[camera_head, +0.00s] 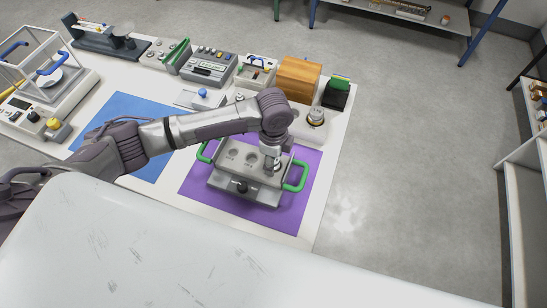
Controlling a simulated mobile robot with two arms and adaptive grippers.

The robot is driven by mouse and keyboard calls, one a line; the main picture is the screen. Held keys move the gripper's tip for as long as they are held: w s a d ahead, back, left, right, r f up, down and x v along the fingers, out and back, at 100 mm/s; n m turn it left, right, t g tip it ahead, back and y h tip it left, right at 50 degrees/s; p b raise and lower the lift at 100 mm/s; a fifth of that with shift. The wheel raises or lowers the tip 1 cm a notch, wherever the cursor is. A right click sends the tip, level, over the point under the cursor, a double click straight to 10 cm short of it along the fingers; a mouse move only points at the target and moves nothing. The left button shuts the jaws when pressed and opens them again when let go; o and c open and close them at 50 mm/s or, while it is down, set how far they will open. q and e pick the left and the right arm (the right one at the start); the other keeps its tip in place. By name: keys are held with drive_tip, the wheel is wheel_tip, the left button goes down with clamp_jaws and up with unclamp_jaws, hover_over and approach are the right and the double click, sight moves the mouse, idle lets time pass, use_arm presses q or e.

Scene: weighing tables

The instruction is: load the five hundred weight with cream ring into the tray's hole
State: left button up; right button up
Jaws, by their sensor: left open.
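The grey tray (218,176) with green handles sits on a purple mat (203,183). Two round holes show in its top. My left gripper (271,163) points down over the right part of the tray. It is open. A small silvery cylindrical shape shows at its fingertips, low over the tray; I cannot tell whether it is a weight or the fingers themselves. The gripper hides the tray's right hole area. No cream ring or weight marking can be read there. My right gripper is out of view.
A metal cylinder (316,114) stands on a pale base behind the tray to the right. A wooden box (298,79), a black and green box (337,92) and grey instruments (208,68) line the back. A blue mat (150,171) lies left, with a glass-sided balance (45,95) beyond.

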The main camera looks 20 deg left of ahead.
use_arm(q)
wheel_tip(320, 180, up, 12)
drive_tip(key=b, duration=0.2)
drive_tip(key=shift+r, duration=0.15)
idle(0.6)
